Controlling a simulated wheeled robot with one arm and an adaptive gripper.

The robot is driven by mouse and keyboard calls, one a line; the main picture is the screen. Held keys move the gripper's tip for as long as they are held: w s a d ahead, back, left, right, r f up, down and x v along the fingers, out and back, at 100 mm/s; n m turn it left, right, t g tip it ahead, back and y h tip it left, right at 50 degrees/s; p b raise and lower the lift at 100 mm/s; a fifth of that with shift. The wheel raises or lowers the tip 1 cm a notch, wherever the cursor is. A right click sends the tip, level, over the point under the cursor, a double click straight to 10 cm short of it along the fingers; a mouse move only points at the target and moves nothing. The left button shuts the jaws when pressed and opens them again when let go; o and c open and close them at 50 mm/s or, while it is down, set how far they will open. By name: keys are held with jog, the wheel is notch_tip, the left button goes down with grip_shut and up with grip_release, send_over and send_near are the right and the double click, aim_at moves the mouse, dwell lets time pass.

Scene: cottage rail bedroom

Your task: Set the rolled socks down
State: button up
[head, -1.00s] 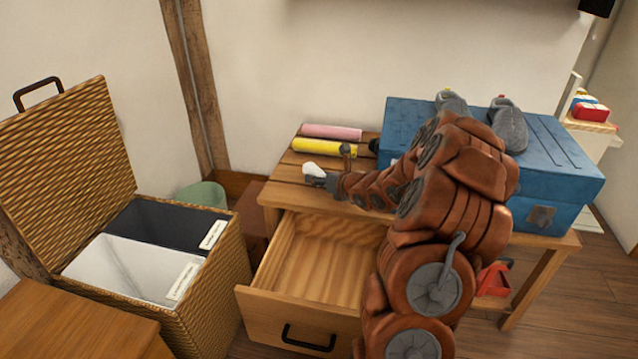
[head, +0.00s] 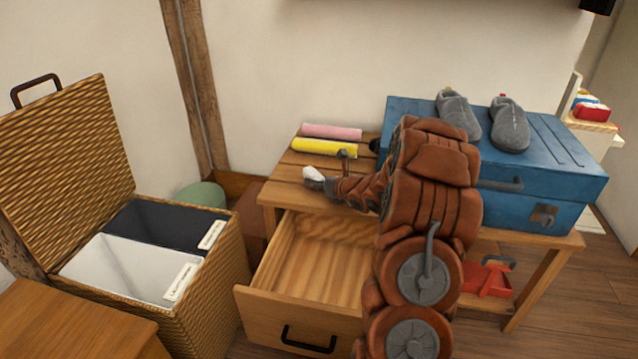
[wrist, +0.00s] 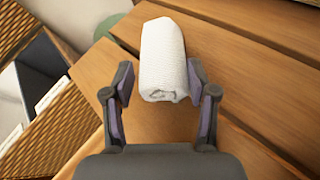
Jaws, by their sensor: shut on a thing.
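The rolled socks (head: 313,173) are a white, ribbed roll at the left end of the slatted wooden table (head: 285,185). In the wrist view the roll (wrist: 164,50) lies between my two fingers, its near coiled end facing me. My gripper (head: 320,181) is shut on it, with a finger at each side in the wrist view (wrist: 161,82). The roll is over the wooden slats, close to the table's left edge. I cannot tell whether it touches the wood or hangs just above it.
A yellow roll (head: 324,148) and a pink roll (head: 331,131) lie behind the socks. A blue chest (head: 545,180) with grey shoes (head: 510,125) on top fills the right side. An open empty drawer (head: 312,275) juts out below. A wicker hamper (head: 215,290) stands open at left.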

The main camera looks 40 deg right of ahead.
jog(key=shift+f, duration=0.2)
jog(key=o, duration=1.1)
jog(key=shift+r, duration=0.2)
